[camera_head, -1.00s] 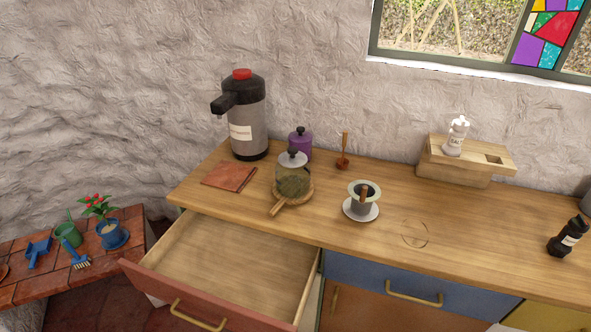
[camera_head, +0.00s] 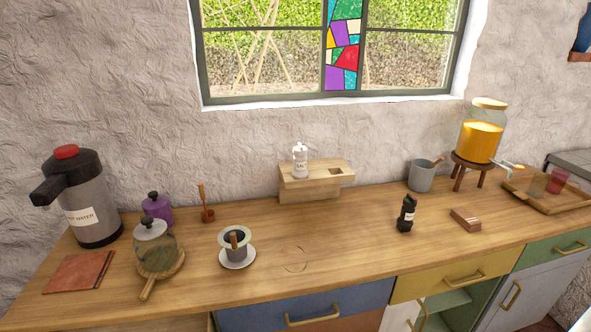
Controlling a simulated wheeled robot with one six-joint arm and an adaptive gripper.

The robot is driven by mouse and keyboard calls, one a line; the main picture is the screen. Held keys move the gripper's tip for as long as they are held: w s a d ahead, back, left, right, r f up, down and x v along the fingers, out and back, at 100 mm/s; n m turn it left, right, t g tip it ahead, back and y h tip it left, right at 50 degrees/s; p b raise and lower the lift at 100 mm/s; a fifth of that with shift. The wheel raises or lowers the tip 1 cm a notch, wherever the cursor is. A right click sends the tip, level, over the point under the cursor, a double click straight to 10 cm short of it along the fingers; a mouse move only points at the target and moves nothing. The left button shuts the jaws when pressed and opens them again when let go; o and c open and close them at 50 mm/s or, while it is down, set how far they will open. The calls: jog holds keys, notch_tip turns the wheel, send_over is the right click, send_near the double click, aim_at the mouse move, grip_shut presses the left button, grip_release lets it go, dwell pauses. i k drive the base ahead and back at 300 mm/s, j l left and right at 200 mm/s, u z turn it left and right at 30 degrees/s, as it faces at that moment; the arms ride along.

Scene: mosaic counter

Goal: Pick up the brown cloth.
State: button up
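A flat, reddish-brown folded square, which looks like the brown cloth (camera_head: 78,272), lies on the wooden counter (camera_head: 345,262) near its left end. It is in front of the hot water dispenser and left of the glass jar on the round board. Nothing covers it. My gripper is not in view.
Near the cloth stand the water dispenser (camera_head: 82,198), a glass jar (camera_head: 155,247) on a handled board (camera_head: 148,286) and a purple pot (camera_head: 157,207). A cup on a saucer (camera_head: 237,261), wooden stand (camera_head: 315,181), black bottle (camera_head: 407,215) and juice dispenser (camera_head: 482,132) are farther right. The middle front counter is clear.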

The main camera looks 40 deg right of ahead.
aim_at(469, 223)
jog(key=z, duration=1.9)
